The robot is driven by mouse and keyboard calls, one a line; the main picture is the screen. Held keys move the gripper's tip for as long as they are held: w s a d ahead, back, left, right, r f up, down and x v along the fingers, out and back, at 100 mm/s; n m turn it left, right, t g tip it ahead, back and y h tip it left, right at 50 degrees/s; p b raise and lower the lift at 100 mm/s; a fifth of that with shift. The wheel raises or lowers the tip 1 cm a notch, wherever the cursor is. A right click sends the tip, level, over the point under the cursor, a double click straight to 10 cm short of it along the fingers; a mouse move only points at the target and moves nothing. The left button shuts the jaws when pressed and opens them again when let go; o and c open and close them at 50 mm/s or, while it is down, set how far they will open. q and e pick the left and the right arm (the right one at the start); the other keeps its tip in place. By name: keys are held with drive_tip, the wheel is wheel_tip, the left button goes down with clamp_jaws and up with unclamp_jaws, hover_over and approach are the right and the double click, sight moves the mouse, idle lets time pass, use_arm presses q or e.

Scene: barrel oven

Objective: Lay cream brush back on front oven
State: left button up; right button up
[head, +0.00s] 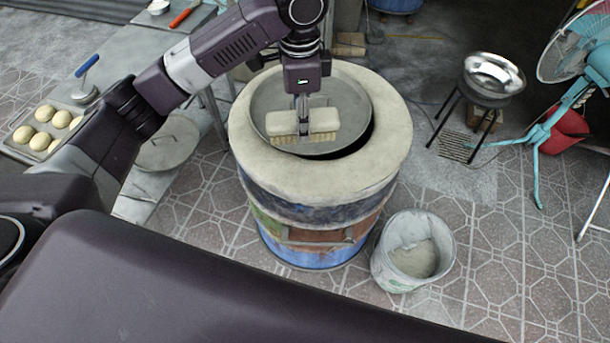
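The cream brush (323,121) has a pale block body and tan bristles along its lower edge. It is at the barrel oven's mouth, in front of a round grey metal lid. My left gripper (302,118) comes down from above and is shut on the middle of the brush. I cannot tell whether the bristles touch the lid. The front oven (385,150) is a barrel with a thick cream rim and a blue and rusty body. The grey lid (350,100) sits in its opening, with a dark gap at the right. My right gripper is not in view.
A bucket (388,270) stands at the oven's right. A table at the left holds a tray of dough balls (42,140), a blue-handled tool (87,68) and a round lid (167,145). A metal bowl on a stand (492,75) and a fan (575,45) stand at right.

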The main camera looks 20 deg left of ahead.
use_arm(q)
drive_tip(key=shift+w+d+r+m, duration=0.1)
drive_tip(key=shift+w+d+m, duration=0.1)
drive_tip(key=shift+d+m, duration=0.3)
drive_tip(key=shift+a+f+p, duration=0.25)
drive_tip(key=shift+f+p, duration=0.15)
drive_tip(key=shift+f, duration=0.8)
wheel_tip(320, 180, down, 13)
drive_tip(key=p, duration=0.2)
drive_tip(key=shift+w+p, duration=0.1)
drive_tip(key=shift+p, duration=0.2)
wheel_tip(320, 180, down, 4)
drive_tip(key=shift+p, duration=0.4)
drive_tip(key=shift+f, duration=0.35)
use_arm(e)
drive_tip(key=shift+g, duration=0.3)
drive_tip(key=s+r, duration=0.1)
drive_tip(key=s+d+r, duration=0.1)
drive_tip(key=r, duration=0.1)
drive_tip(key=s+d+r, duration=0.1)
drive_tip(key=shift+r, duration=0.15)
use_arm(q)
drive_tip(key=shift+f, duration=0.1)
drive_tip(key=o, duration=1.1)
